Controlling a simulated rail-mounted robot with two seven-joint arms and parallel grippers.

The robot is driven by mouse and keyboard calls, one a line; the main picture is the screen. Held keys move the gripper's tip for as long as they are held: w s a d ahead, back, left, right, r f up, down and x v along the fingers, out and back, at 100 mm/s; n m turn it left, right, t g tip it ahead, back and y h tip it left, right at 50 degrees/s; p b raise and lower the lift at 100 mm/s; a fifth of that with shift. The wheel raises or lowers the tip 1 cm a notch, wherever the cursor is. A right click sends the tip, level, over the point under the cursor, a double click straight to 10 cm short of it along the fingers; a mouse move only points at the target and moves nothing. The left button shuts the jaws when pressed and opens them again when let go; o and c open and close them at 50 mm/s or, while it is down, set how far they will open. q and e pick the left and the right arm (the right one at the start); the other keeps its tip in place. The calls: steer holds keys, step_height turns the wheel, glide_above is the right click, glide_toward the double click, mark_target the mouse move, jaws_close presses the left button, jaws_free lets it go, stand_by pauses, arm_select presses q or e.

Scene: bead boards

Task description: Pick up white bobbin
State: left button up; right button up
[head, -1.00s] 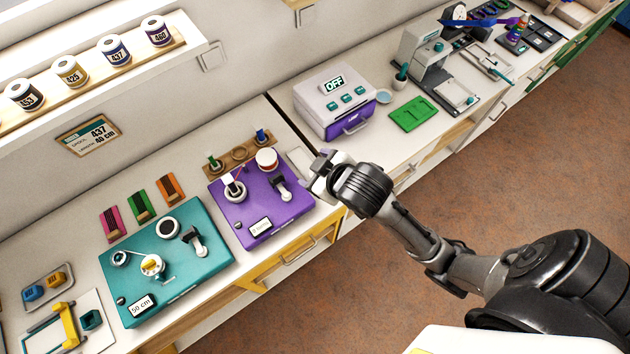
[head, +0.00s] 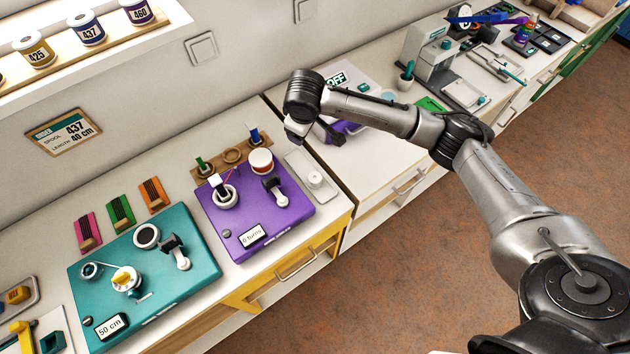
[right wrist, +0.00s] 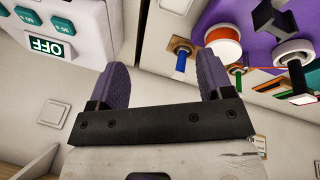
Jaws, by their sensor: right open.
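A small round white piece, which looks like the white bobbin (head: 316,179), sits on a pale tray (head: 304,163) right of the purple board (head: 244,223). My right gripper (right wrist: 163,77) is open and empty in the right wrist view, its purple fingers apart. In the head view it hangs above the counter, up and slightly right of the tray, touching nothing that I can see. A wooden rack (head: 228,157) behind the purple board holds a green bobbin (head: 203,166) and a blue bobbin (head: 255,137). My left gripper is out of view.
A red-and-white spool (head: 261,161) stands on the purple board. A teal board (head: 190,275) lies to its left. A white device with an OFF display (right wrist: 50,46) is close to my right gripper. The yellow drawer handle (head: 300,264) juts out at the front.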

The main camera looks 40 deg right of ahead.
mark_target(315, 177)
steer(key=s+f+m+g, duration=0.1)
steer(key=f+m, duration=0.1)
steer(key=f, duration=0.2)
steer(key=s+f+m+g+y+b, duration=0.1)
steer(key=s+f+m+g, duration=0.1)
steer(key=f+m, duration=0.1)
steer(key=s+f+m+g+y, duration=0.1)
steer(key=s+f+m, duration=0.1)
steer(key=f, duration=0.3)
steer(key=shift+a+f+b, duration=0.35)
steer(key=shift+a+f, duration=0.05)
steer(key=shift+s+a+f+b, duration=0.15)
steer(key=shift+f+b, duration=0.25)
steer(key=shift+f, duration=0.9)
steer(key=shift+s+f+b, duration=0.1)
steer(key=shift+f+b, duration=0.25)
steer(key=shift+f, duration=0.9)
steer(key=c, duration=1)
steer(key=shift+r, duration=0.1)
